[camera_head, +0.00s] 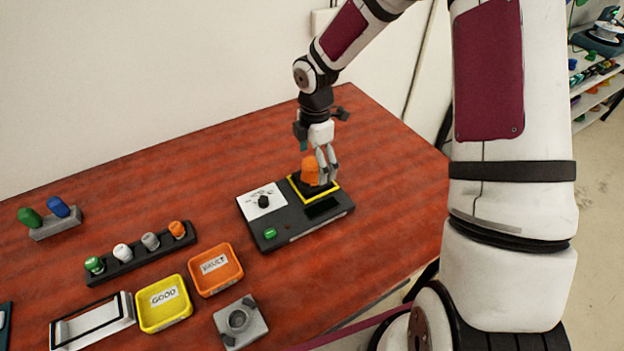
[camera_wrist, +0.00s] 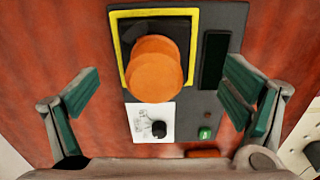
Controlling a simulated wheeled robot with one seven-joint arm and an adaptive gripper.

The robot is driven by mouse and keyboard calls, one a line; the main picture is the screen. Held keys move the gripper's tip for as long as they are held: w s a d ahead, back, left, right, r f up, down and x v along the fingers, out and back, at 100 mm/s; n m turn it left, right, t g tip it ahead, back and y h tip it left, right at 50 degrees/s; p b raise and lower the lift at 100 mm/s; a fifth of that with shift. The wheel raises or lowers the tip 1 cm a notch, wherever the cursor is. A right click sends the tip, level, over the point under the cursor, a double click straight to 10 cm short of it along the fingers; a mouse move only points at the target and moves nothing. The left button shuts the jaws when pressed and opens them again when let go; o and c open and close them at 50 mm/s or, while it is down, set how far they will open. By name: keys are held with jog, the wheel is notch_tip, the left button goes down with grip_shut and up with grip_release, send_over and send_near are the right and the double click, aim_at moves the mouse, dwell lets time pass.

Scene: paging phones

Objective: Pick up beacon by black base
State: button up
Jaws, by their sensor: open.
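The beacon has an orange dome (camera_head: 311,170) and a black base (camera_head: 303,189). It stands upright inside the yellow-edged square of a dark tester box (camera_head: 290,237). In the wrist view the orange dome (camera_wrist: 154,68) hides much of the base (camera_wrist: 180,30). My gripper (camera_head: 325,165) is above and at the beacon's right in the head view. In the wrist view my gripper (camera_wrist: 160,100) is open, with its green-padded fingers wide apart on either side of the box and not touching the beacon.
The tester box has a black knob (camera_wrist: 159,129) and a green button (camera_wrist: 205,132). On the table are a rack of small beacons (camera_head: 140,256), a yellow GOOD tray (camera_head: 145,318), an orange FAULT tray (camera_head: 203,286) and a grey fixture (camera_head: 252,331). The table behind the box is clear.

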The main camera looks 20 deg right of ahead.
aim_at(307, 191)
jog(key=shift+w+a+f+p, duration=0.15)
jog(key=shift+f+p, duration=0.05)
jog(key=shift+f, duration=1.2)
jog(key=shift+w+a+f+p, duration=0.1)
jog(key=shift+w+f+p, duration=0.05)
jog(key=shift+f, duration=1.2)
jog(key=c, duration=1.5)
jog(key=shift+r, duration=0.15)
